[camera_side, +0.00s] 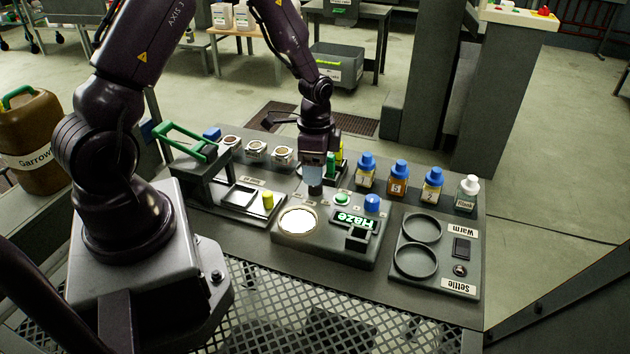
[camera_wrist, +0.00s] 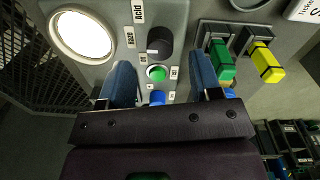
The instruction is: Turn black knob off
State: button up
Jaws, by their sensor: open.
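The black knob (camera_wrist: 160,42) sits on the grey panel (camera_wrist: 107,12) in the wrist view, beside the labels "Haze" and "Acid". It also shows in the side view (camera_side: 315,190), just under my fingertips. My gripper (camera_wrist: 160,63) is open and empty, its two blue fingers apart on either side of the line of controls. In the side view my gripper (camera_side: 314,178) points down close above the knob. I cannot tell whether the fingers touch it, and its setting is too small to read.
A green button (camera_wrist: 156,73) and a blue knob (camera_wrist: 157,97) line up beside the black knob. A lit white disc (camera_side: 297,222) and a green "Haze" display (camera_side: 354,219) share the panel. Green (camera_wrist: 221,62) and yellow (camera_wrist: 266,63) blocks stand close by. Capped bottles (camera_side: 398,178) stand behind.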

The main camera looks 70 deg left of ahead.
jog(key=shift+f, duration=2.05)
jog(key=c, duration=0.9)
jog(key=shift+c, duration=0.2)
jog(key=n, duration=0.6)
jog(key=shift+s, duration=0.1)
jog(key=n, duration=0.5)
jog(key=shift+d+n+t, duration=0.1)
jog(key=shift+n+t, duration=0.2)
jog(key=shift+n, duration=0.1)
